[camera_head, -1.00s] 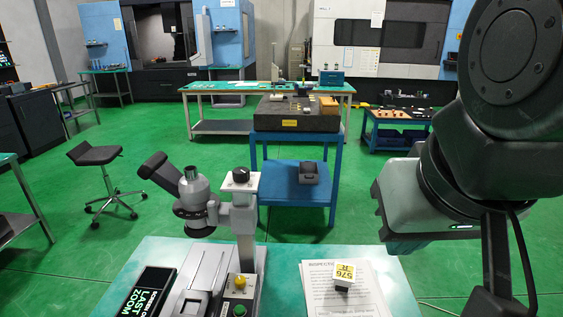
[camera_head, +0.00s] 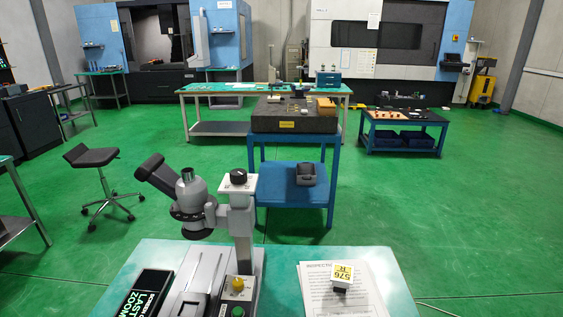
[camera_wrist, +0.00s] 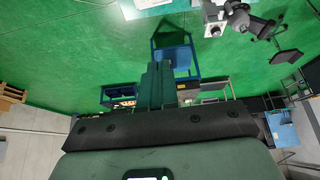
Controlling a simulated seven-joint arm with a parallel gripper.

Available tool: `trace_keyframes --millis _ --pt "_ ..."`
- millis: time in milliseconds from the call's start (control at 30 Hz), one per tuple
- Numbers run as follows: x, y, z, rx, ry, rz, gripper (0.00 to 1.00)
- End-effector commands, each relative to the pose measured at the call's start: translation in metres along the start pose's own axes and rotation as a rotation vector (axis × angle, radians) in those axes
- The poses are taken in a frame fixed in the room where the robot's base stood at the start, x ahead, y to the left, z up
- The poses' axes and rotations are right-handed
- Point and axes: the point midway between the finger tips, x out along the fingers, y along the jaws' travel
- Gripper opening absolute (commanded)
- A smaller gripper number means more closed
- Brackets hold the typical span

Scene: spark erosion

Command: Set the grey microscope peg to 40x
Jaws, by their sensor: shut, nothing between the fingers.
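The grey microscope (camera_head: 202,212) stands on the teal bench at the lower middle of the head view, its dark eyepieces tilted up to the left. A dark round knob (camera_head: 238,177) sits on a white plate (camera_head: 231,187) atop its column; the plate's marks are too small to read. A short grey stub (camera_head: 187,175) rises from the microscope head. I cannot tell which part is the peg. My gripper (camera_wrist: 158,75) shows only in the wrist view, shut and empty. The microscope (camera_wrist: 240,18) appears beyond it at the upper right, well apart and touching nothing of mine.
A blue cart (camera_head: 289,185) stands behind. Air above the bench's right is clear.

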Motion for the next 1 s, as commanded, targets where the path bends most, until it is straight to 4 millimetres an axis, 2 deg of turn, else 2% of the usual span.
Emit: trace_keyframes --millis 33,200,300,400,500,700,933,1000 --pt "-0.006 -0.007 -0.017 -0.009 -0.003 -0.003 0.00" --pt "0.026 -0.070 -0.092 -0.060 -0.005 -0.072 0.00" --pt "0.046 -0.106 -0.128 -0.079 -0.009 -0.141 0.00" --pt "0.063 -0.136 -0.157 -0.085 -0.016 -0.219 0.00" --pt "0.077 -0.157 -0.176 -0.080 -0.024 -0.288 0.00" --pt "0.096 -0.185 -0.204 -0.061 -0.041 -0.402 0.00" --pt "0.112 -0.206 -0.228 -0.027 -0.061 -0.521 0.00" --pt "0.116 -0.207 -0.225 -0.026 -0.062 -0.524 0.00"
